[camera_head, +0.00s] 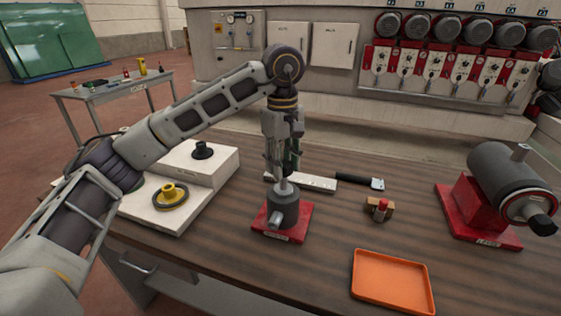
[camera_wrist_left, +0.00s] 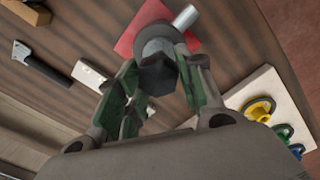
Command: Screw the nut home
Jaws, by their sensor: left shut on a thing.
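My left gripper (camera_head: 284,165) points straight down above a grey cylindrical fixture (camera_head: 284,207) on a red base plate (camera_head: 262,224). In the left wrist view, the green-padded fingers of the gripper (camera_wrist_left: 158,72) are shut on a dark, many-sided piece, which looks like the nut (camera_wrist_left: 157,78). The nut lies in line with the fixture (camera_wrist_left: 158,47). The fingers hide much of the nut in the head view. I cannot tell how far the nut sits on any thread. My right gripper is not in view.
A white stepped block (camera_head: 215,163) with a yellow-knobbed disc (camera_head: 172,194) stands left. A pale bar (camera_head: 315,183) and dark-handled tool (camera_head: 358,181) lie behind the fixture. An orange tray (camera_head: 392,281), a small red-topped piece (camera_head: 380,208) and a grey motor (camera_head: 505,180) are right.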

